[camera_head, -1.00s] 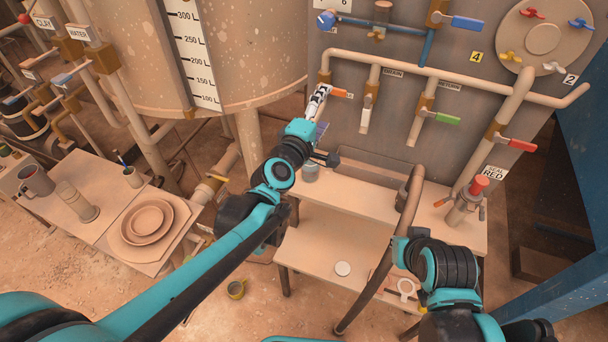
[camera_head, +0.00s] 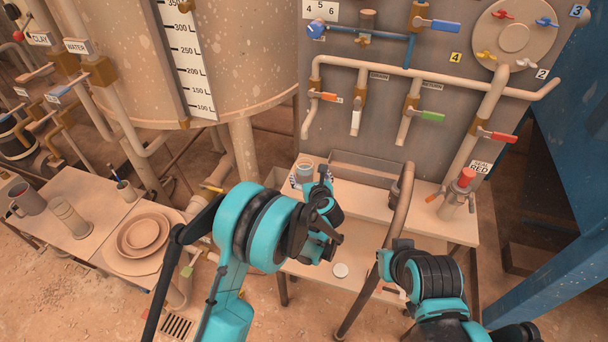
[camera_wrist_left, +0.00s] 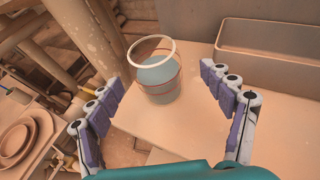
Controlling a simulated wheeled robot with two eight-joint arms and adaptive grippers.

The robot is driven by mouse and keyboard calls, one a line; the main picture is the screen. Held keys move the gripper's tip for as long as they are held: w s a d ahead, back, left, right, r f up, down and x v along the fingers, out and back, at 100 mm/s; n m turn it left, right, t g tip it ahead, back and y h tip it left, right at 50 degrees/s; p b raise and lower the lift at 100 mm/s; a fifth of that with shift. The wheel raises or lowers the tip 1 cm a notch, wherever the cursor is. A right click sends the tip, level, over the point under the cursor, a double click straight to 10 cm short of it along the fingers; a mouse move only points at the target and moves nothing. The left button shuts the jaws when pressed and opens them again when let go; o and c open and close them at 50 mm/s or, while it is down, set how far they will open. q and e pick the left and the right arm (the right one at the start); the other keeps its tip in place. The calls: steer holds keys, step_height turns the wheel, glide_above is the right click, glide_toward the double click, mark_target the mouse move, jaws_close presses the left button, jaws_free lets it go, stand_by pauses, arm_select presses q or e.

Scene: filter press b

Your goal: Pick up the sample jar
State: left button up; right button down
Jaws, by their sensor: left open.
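The sample jar appears to be the small grey-blue vessel with a pale round rim and thin reddish bands (camera_wrist_left: 160,80). It stands upright on the bench at the foot of the grey panel, and shows in the head view (camera_head: 304,170). My left gripper (camera_head: 309,178) is open. In the left wrist view its purple-padded fingers (camera_wrist_left: 165,100) are spread to either side of the jar, which is beyond the fingertips with gaps on both sides. In the head view the gripper partly hides the jar.
A grey trough (camera_head: 362,170) stands right of the jar against the valve panel (camera_head: 440,65). A curved pipe (camera_head: 397,215) rises in front of the bench. A red-topped fitting (camera_head: 459,188) is at the bench's right end. A side table (camera_head: 95,240) holds plates and cups.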

arm_select(q)
steer(key=x, duration=0.1)
steer(key=b+x, duration=0.1)
steer(key=x, duration=0.1)
steer(key=b+x, duration=0.1)
steer(key=x, duration=0.1)
steer(key=shift+a, duration=0.25)
steer(key=shift+s+r, duration=0.15)
steer(key=shift+c, duration=0.4)
steer(key=c, duration=1.4)
